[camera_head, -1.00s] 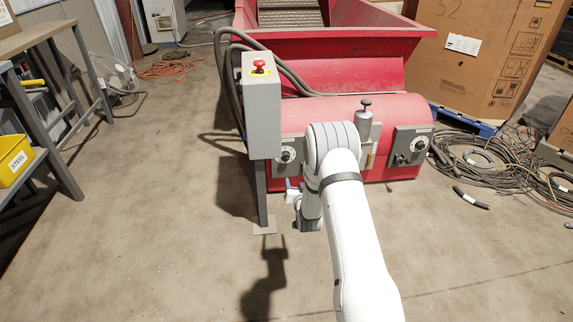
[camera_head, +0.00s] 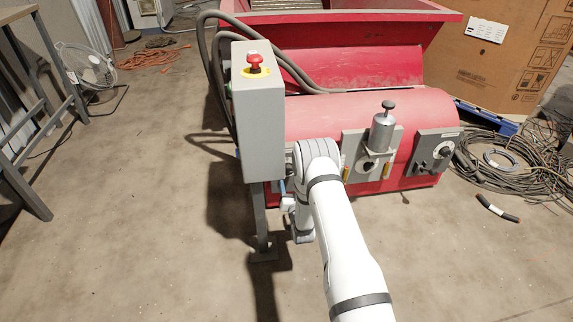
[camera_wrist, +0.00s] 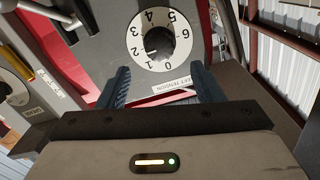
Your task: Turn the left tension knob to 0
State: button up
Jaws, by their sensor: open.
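The left tension knob (camera_wrist: 160,43) is black and round, on a white dial (camera_wrist: 184,45) numbered 0 to 6, in the upper middle of the wrist view. A small light mark on the knob seems to face the low numbers at lower left; its exact reading is unclear. A "LEFT TENSION" label (camera_wrist: 172,85) sits below the dial. My gripper (camera_wrist: 162,72) is open and empty, its blue fingers spread to either side below the dial, apart from the knob. In the head view my arm hides this knob; a bit of blue finger (camera_head: 283,188) shows.
A grey control box with a red button (camera_head: 254,62) stands on a post close left of my arm. A silver cylinder (camera_head: 381,132) and another knob panel (camera_head: 433,152) are on the red machine (camera_head: 340,110) to the right. Cables (camera_head: 500,160) lie on the floor at right.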

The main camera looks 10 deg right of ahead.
aim_at(289, 172)
jog(key=w+b, duration=0.3)
jog(key=w, duration=0.4)
jog(key=shift+w+f, duration=0.1)
jog(key=shift+w, duration=0.5)
jog(key=shift+s, duration=0.1)
jog(key=c, duration=1)
jog(key=shift+o, duration=0.2)
